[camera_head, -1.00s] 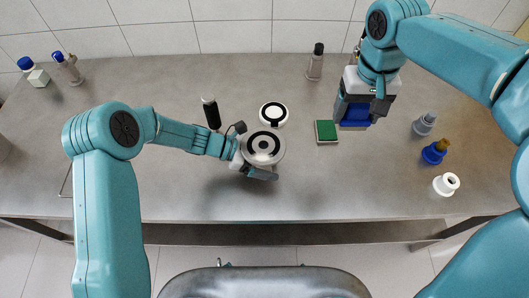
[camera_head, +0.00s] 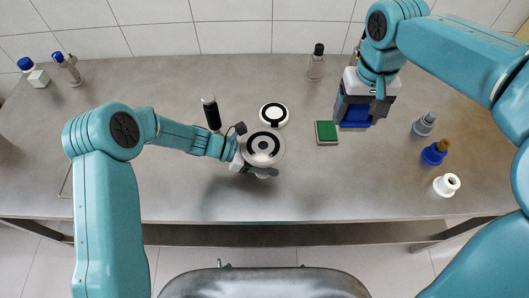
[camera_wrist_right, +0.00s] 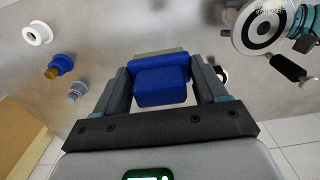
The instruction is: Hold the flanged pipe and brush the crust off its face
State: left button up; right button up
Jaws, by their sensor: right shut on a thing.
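The flanged pipe shows as a round grey flange face (camera_head: 262,146) with a dark ring, tilted toward the head camera above the table; its crust is too small to tell. My left gripper (camera_head: 254,170) is shut on it from below and left, its fingers partly hidden by the flange. The flange also shows at the upper right of the right wrist view (camera_wrist_right: 258,28). My right gripper (camera_head: 358,112) is shut on a blue block (camera_wrist_right: 160,84), seemingly the brush, with a greyish-tan edge beyond it. It is right of the flange and apart from it.
Grey (camera_head: 424,125), blue (camera_head: 435,152) and white (camera_head: 446,185) fittings stand right. The front middle is clear.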

pick_arm(q)
jog(key=shift+f+b, duration=1.3)
jog(key=shift+f, duration=0.2)
pick_arm(e)
jog(key=shift+f, duration=1.4)
pick_arm(q)
jog(key=shift+r, duration=0.15)
jog(key=shift+r, duration=0.3)
pick_arm(e)
jog(key=shift+r, duration=0.15)
pick_arm(q)
grip_shut()
jog(key=shift+f, duration=0.1)
